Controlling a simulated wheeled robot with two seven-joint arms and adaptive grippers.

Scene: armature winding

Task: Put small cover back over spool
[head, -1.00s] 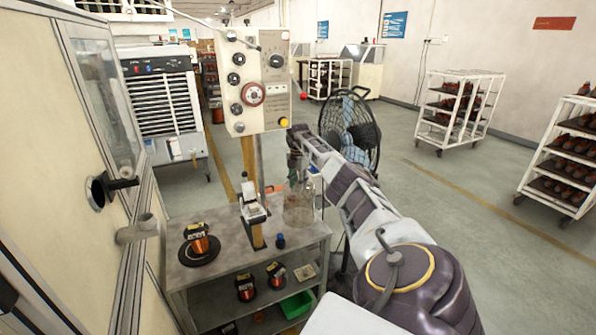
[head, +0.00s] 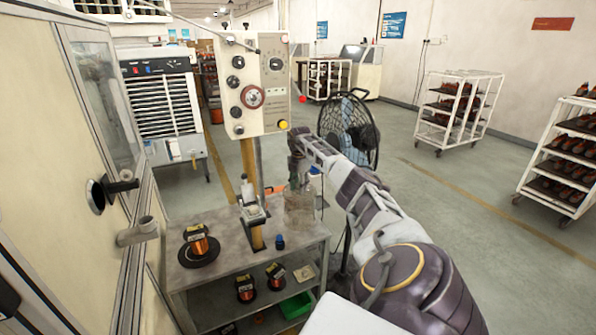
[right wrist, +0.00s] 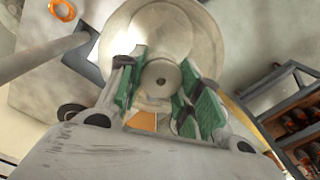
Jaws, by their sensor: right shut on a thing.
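The small cover (head: 299,207) is a clear, see-through cylinder at the right rear of the grey work table, faint in the head view. In the right wrist view the cover (right wrist: 185,22) shows from above as a round top with a central knob (right wrist: 160,78). My right gripper (head: 296,178) is above it, with green-padded fingers (right wrist: 160,85) shut on the knob. Whether the cover touches the table cannot be told. A copper wire spool (head: 198,245) with a black and yellow label stands uncovered on a black disc (head: 200,257) at the table's left. My left gripper is not in view.
A metal device (head: 253,216) stands between spool and cover, with a small blue-capped item (head: 280,241) beside it. A control panel (head: 252,85) on a post rises behind. More spools (head: 245,288) and a green bin (head: 297,305) sit on the lower shelf. The table's front middle is clear.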

